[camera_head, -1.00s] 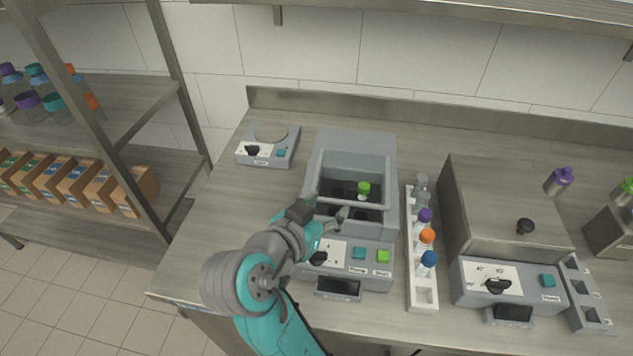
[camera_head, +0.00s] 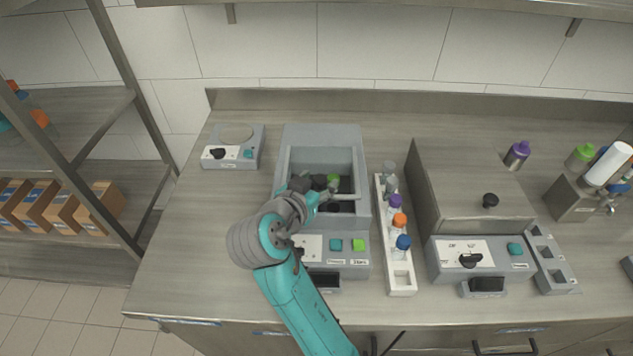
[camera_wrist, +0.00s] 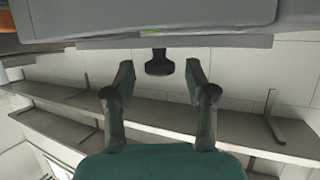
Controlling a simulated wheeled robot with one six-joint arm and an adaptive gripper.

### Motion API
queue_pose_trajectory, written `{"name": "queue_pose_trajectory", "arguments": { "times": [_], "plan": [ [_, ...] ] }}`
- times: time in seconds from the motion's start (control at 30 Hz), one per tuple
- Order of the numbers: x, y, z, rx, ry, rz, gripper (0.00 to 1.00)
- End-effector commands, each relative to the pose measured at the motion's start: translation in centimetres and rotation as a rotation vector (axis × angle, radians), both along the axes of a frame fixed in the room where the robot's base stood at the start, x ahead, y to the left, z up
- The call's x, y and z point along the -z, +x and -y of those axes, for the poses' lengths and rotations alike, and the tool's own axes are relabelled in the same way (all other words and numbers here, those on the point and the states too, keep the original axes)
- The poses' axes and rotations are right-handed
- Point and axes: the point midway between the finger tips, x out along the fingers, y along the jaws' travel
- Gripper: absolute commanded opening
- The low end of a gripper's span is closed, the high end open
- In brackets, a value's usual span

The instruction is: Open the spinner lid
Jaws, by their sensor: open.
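The spinner (camera_head: 348,135) is a grey box at the middle of the counter, with a teal and a green button on its front panel. A green-capped bottle (camera_head: 333,179) shows inside its well. I cannot tell from the head view whether a see-through lid covers the well. My gripper (camera_head: 318,191) is at the front left of the well. In the wrist view my gripper (camera_wrist: 159,76) is open and empty. A black knob (camera_wrist: 159,63) shows between and slightly beyond its fingertips, below a grey surface (camera_wrist: 175,14), apparently the spinner. No finger visibly touches the knob.
A white rack (camera_head: 402,282) with several capped bottles stands close right of the spinner. Beyond it is a large box (camera_head: 465,185) with a black knob. A small plate device (camera_head: 250,140) is at the left. Bare counter (camera_head: 190,235) lies left of the spinner.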

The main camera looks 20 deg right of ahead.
Motion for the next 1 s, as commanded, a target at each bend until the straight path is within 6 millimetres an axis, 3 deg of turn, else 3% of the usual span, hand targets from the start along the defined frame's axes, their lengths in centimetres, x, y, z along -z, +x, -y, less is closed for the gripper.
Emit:
{"name": "queue_pose_trajectory", "arguments": {
  "times": [0.23, 0.4, 0.47, 0.67, 1.0],
  "plan": [
    [0.0, 0.0, 0.0, -0.001, 0.000, 0.000, 0.53],
    [0.0, 0.0, 0.0, -0.001, 0.000, 0.000, 0.11],
    [0.0, 0.0, 0.0, 0.000, 0.000, 0.000, 0.00],
    [0.0, 0.2, 0.1, 0.000, 0.000, 0.000, 0.00],
    [0.0, 4.1, 1.7, 0.000, 0.001, -0.001, 0.00]
  ]
}}
